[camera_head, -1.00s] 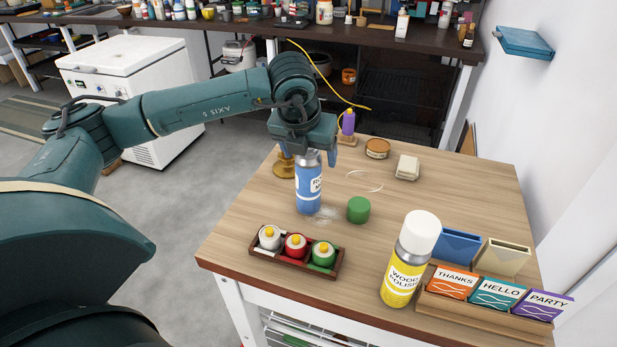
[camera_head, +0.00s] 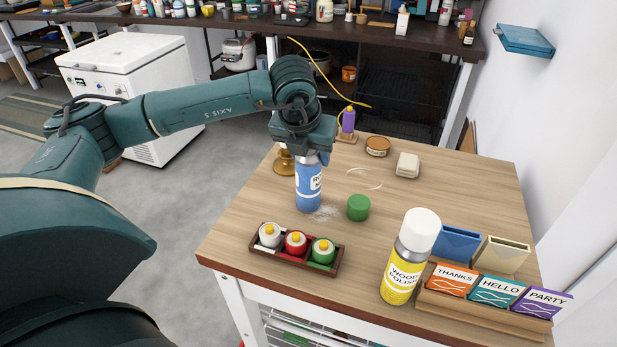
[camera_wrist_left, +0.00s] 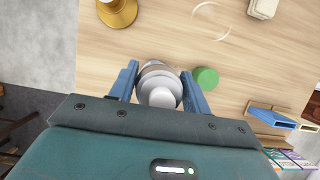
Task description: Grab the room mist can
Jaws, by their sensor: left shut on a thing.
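The room mist can (camera_head: 309,190) is a blue can with a white label band, its lettering partly seen. It stands upright near the table's left side in the head view. My left gripper (camera_head: 305,153) is above it, shut on its upper part and hiding the top. In the left wrist view the can's pale round top (camera_wrist_left: 160,90) sits between the two blue fingers of the left gripper (camera_wrist_left: 158,92). I cannot tell if the can's base touches the table. My right gripper is not in view.
A green cap (camera_head: 358,208) is close on the can's right. A tray of three small bottles (camera_head: 297,265) is in front. A wood polish can (camera_head: 408,260) and card holder (camera_head: 470,305) stand front right. A brass object (camera_head: 284,164) is behind. The table's middle right (camera_head: 450,200) is clear.

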